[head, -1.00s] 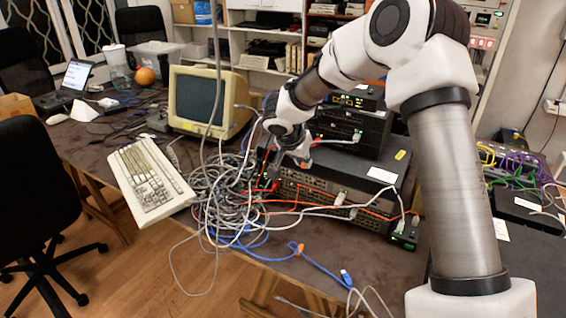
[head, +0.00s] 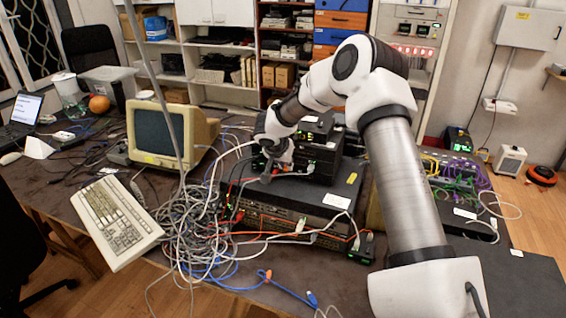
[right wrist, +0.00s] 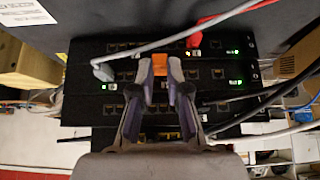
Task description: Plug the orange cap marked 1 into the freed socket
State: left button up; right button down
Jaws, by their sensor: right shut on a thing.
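My right gripper (right wrist: 159,82) is shut on an orange cap (right wrist: 159,64), which shows between its fingertips in the right wrist view. The cap is in front of a stack of black network switches (right wrist: 122,87) with rows of sockets; I cannot tell whether it touches them. The fingers hide part of the middle rows, and I cannot tell which socket is the freed one. The number on the cap is not readable. In the head view my right gripper (head: 268,172) is by the front of the upper black boxes (head: 316,160). My left gripper is out of view.
A red plug (right wrist: 196,40) and a grey plug (right wrist: 103,71) with its cable sit close to the cap. A large cable tangle (head: 190,235) lies left of the lower rack units (head: 290,195). A beige keyboard (head: 115,221) and monitor (head: 163,133) stand further left.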

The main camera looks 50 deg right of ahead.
jog(key=shift+f, duration=0.1)
dwell(0.6)
jog(key=shift+d+b, duration=0.15)
jog(key=shift+b, duration=0.35)
jog(key=shift+w+b, duration=0.1)
jog(key=shift+b, duration=0.45)
jog(key=shift+w+d, duration=0.25)
jog(key=shift+d, duration=0.4)
dwell(1.3)
jog(key=c, duration=1.1)
grip_release()
